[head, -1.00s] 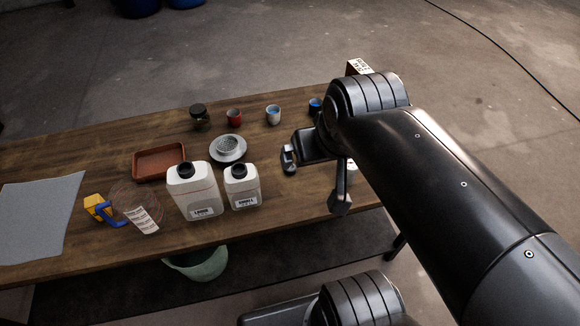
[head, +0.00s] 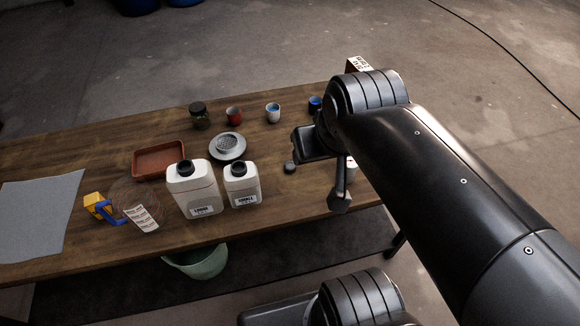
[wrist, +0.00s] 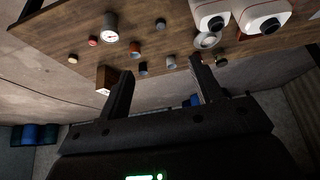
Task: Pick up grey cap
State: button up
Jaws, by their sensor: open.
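The grey cap (head: 290,167) looks like a small dark disc lying on the wooden table, to the right of the two white bottles in the head view. It appears to be the small dark round thing in the wrist view (wrist: 160,23), upper middle, beyond the fingertips. My gripper (wrist: 161,66) is open, with its two fingers spread and nothing between them. The cap lies clear of both fingers. In the head view my wrist and arm hide most of the gripper.
Two white bottles (head: 198,190) (head: 242,186) stand left of the cap. A round metal dish (head: 228,147) and several small cups, one red (head: 234,116), lie farther back. A white canister (wrist: 110,27) and a red cap (wrist: 93,41) stand nearby. Bare table surrounds the cap.

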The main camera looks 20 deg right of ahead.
jog(key=n+g, duration=0.2)
jog(key=g, duration=0.4)
send_over(290, 165)
notch_tip(290, 165, down, 27)
jog(key=shift+s+d+f, duration=0.1)
jog(key=shift+s, duration=0.05)
jog(key=shift+w+f, duration=0.15)
jog(key=shift+f, duration=1.15)
jog(key=shift+w+f, duration=0.1)
jog(key=shift+f, duration=1.15)
jog(key=c, duration=1.1)
